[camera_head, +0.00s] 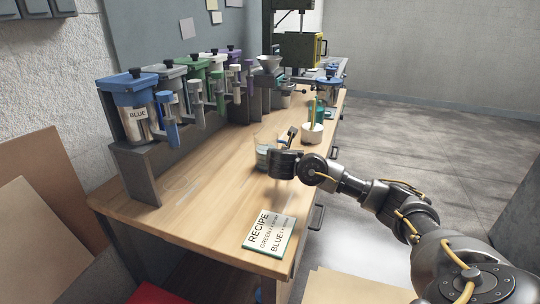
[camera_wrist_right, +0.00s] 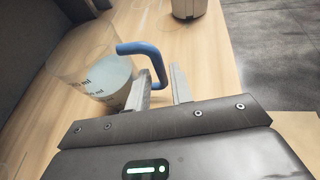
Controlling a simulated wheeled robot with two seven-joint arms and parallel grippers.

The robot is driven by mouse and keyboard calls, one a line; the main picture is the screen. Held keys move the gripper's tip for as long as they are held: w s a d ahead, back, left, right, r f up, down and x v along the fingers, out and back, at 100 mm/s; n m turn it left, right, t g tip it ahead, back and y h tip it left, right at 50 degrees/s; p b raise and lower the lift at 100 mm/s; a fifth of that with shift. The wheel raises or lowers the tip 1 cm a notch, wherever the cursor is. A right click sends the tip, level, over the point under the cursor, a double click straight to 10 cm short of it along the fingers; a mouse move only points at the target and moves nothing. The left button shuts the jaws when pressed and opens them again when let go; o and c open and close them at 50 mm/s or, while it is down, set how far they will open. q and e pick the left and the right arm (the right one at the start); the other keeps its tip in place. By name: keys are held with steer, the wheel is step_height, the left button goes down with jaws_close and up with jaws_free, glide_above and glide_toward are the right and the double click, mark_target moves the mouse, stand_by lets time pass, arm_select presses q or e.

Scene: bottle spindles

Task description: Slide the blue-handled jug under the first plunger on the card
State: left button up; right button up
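The clear jug (camera_head: 262,150) with the blue handle (camera_wrist_right: 142,48) stands on the bench near its right edge, holding some pale liquid. It shows larger in the right wrist view (camera_wrist_right: 85,68). My right gripper (camera_head: 285,152) is at the handle side. In the wrist view its two fingers (camera_wrist_right: 162,85) are apart, with the handle's lower part between them; contact is unclear. The recipe card (camera_head: 270,235) lists GREEN first, then BLUE. The green dispenser (camera_head: 202,64) with its green plunger (camera_head: 217,84) is in the middle of the row. My left gripper is out of view.
A blue dispenser (camera_head: 130,90) and several others stand on a grey rack (camera_head: 140,172) along the wall. A white cup (camera_head: 312,134) with sticks is beyond the jug. Bare bench (camera_head: 200,175) lies between jug and rack.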

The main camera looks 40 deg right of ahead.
steer(key=shift+x, duration=1.55)
steer(key=shift+c, duration=0.2)
steer(key=shift+f, duration=0.1)
jaws_close()
